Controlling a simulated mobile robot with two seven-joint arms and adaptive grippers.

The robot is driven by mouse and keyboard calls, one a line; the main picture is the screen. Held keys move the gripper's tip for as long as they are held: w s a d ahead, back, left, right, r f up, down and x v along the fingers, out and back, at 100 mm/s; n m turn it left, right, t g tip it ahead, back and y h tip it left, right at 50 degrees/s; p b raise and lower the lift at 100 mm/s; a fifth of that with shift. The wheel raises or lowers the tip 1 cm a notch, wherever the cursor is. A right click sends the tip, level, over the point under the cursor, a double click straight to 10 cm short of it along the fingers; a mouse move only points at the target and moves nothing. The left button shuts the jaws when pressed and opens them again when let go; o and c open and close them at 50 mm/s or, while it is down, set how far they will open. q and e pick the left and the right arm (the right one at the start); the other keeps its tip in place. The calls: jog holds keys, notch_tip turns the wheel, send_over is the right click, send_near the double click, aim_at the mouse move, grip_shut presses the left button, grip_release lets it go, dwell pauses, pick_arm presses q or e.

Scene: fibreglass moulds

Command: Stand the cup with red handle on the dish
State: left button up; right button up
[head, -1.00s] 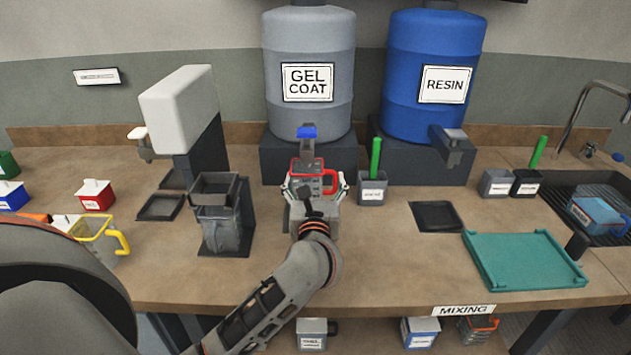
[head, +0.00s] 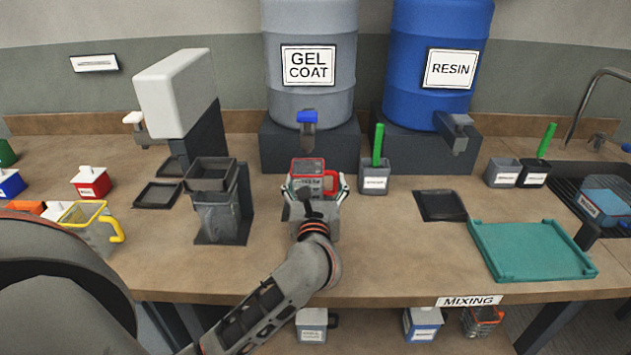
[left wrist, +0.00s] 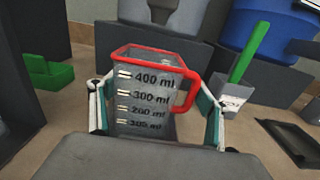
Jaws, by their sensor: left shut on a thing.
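The cup with red handle (head: 308,170) is a clear measuring cup with a red rim. My left gripper (head: 314,190) is shut around its sides and holds it upright in front of the gel coat tap. In the left wrist view the cup (left wrist: 145,98) shows its ml marks, with the red handle on the right. Whether its base touches the bench is hidden. Two dark, shallow square dishes show: one right of the gripper (head: 440,206), one at left (head: 158,195). Both look empty, and I cannot tell which is meant. My right gripper is out of view.
The gel coat drum's blue-handled tap (head: 307,122) is just behind the cup. A grey pot with a green stick (head: 374,179) stands close right. A dark stand (head: 222,215) is left, a teal tray (head: 530,250) right. Bench between gripper and right dish is clear.

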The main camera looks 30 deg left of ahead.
pick_arm(q)
jog(key=shift+f, duration=0.2)
jog(key=o, duration=1.3)
jog(key=v, duration=1.2)
